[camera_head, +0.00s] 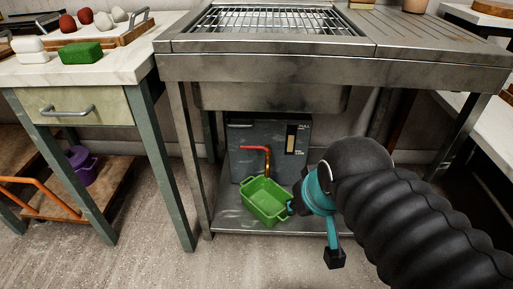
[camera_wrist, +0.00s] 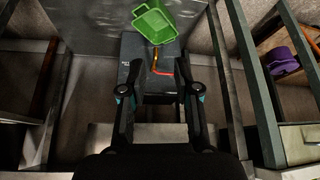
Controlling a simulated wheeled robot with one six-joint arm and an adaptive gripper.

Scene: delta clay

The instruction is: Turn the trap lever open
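The grey trap box (camera_head: 240,135) stands on the lower shelf under the sink, with a level window and small lettering on its front. A bent pipe with a red bar-like top (camera_head: 252,148), which looks like the lever, runs down its front in orange. The red part also shows in the wrist view (camera_wrist: 162,72), between the finger lines. A green tub (camera_head: 265,198) sits below the pipe; it shows in the wrist view (camera_wrist: 154,22). My gripper (camera_head: 312,232) is open and empty, right of the tub and apart from the lever. Its fingers (camera_wrist: 158,88) are spread wide in the wrist view.
The metal sink table (camera_head: 270,68) overhangs the box, its legs (camera_head: 190,150) at the sides. A side counter (camera_head: 100,72) with a green block and a drawer stands left. A purple pot (camera_head: 82,165) sits on a low shelf. Open floor lies in front.

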